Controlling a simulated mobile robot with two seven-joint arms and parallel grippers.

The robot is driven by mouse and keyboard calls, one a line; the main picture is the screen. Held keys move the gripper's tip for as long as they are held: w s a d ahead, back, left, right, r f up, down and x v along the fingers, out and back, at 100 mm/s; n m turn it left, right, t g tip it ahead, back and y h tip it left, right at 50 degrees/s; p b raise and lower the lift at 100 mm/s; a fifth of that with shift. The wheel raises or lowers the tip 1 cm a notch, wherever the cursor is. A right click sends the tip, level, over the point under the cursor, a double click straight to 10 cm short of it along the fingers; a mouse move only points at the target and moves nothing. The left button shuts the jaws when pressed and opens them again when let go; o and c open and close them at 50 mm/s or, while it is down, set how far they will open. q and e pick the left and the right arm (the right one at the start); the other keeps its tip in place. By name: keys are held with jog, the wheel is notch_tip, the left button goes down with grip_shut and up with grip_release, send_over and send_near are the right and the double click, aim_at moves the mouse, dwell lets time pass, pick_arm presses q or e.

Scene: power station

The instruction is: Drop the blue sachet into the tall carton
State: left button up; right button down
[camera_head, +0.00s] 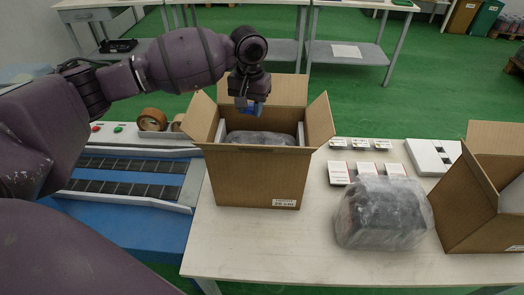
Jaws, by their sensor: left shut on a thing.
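The tall carton (243,178) stands upright on the white table with its flaps open. A plastic-wrapped grey item (262,138) lies inside it. My left gripper (248,104) points down over the carton's opening, near its back left part. It is shut on the blue sachet (256,108), a small blue piece showing just below the gripper. The sachet appears above the wrapped item; most of it is hidden by the gripper. My right gripper is not in view.
A second open carton (465,205) stands at the right table edge. A wrapped dark bundle (382,213) lies between the cartons. Several small white boxes (366,170) and a white device (431,156) lie behind it. A conveyor (130,180) with tape rolls (152,120) is at left.

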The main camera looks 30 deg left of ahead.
pick_arm(q)
jog(key=shift+r, duration=0.1)
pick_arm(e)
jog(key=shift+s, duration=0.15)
pick_arm(q)
jog(key=o, duration=1)
jog(key=shift+c, duration=0.2)
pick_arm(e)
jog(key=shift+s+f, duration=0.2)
pick_arm(q)
notch_tip(320, 180, up, 11)
jog(key=p, duration=0.2)
jog(key=shift+p, duration=0.4)
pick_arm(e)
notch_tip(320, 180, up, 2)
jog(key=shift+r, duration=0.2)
pick_arm(q)
jog(key=shift+s+f, duration=0.1)
jog(key=shift+f, duration=0.1)
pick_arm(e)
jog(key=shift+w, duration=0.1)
